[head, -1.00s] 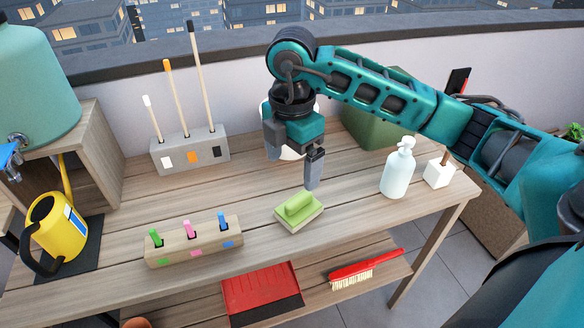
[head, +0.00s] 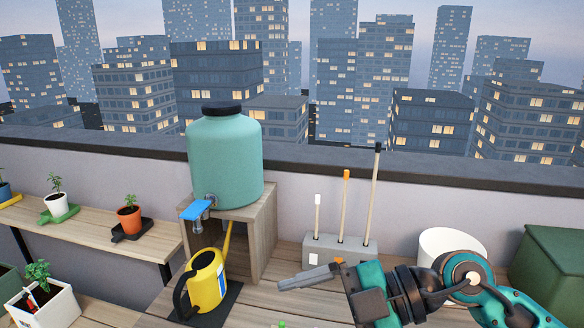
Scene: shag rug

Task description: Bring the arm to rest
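My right arm comes in from the lower right, over the bench. My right gripper (head: 310,278) is at the lower middle, with a grey finger pointing left. It is in front of the grey tool holder and to the right of the yellow watering can. I see nothing held in it. The angle does not show clearly whether its fingers are apart. My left gripper is not in view.
A yellow watering can (head: 206,283) stands below a teal water tank (head: 226,160) on a wooden stand (head: 262,225). A grey holder (head: 318,252) carries upright sticks. A green box (head: 550,270) and white pot (head: 446,243) stand right. Potted plants (head: 130,219) line the left shelf.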

